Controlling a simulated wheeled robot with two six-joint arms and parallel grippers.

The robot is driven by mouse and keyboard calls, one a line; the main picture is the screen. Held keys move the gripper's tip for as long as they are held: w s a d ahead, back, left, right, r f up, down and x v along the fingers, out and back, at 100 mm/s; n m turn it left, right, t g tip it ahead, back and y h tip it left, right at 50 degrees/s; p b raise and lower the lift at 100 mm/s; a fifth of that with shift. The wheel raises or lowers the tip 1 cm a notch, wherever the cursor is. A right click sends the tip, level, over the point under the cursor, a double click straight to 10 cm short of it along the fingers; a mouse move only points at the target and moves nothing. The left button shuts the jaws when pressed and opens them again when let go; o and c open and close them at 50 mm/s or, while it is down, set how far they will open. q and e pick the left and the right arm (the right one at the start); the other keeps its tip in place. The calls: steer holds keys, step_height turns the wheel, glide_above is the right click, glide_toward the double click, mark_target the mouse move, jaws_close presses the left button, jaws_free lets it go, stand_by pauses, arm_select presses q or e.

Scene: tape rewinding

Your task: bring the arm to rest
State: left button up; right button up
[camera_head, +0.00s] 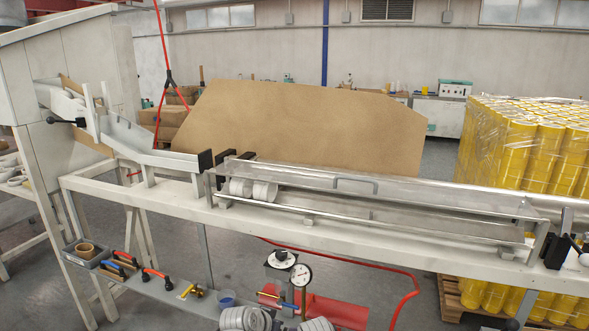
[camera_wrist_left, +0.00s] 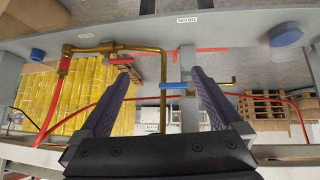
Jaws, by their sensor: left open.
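My left gripper (camera_wrist_left: 161,75) shows in the left wrist view. Its two dark fingers stand wide apart with nothing held between them. Beyond the fingers are a brass pipe (camera_wrist_left: 162,110) and a valve with a blue handle (camera_wrist_left: 173,86); they look apart from the fingers. Neither gripper shows in the head view, and my right gripper is in no view.
A pale machine frame with a long metal channel (camera_head: 400,219) crosses the head view, with white rolls (camera_head: 262,191) at its left end. A lower shelf holds tools (camera_head: 153,273). A red hose (camera_head: 415,285) hangs below. Wrapped yellow rolls (camera_head: 530,150) stand right.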

arm_select(q)
steer(key=s+a+r+g+y+p, duration=0.3)
steer(key=s+r+g+y+p, duration=0.2)
steer(key=s+r+p, duration=1.1)
steer(key=g+p, duration=0.2)
steer(key=p, duration=0.1)
steer(key=shift+s+n+g+y, duration=0.2)
steer(key=shift+n+g+y, duration=0.1)
steer(key=shift+n+y, duration=0.1)
steer(key=shift+d, duration=0.1)
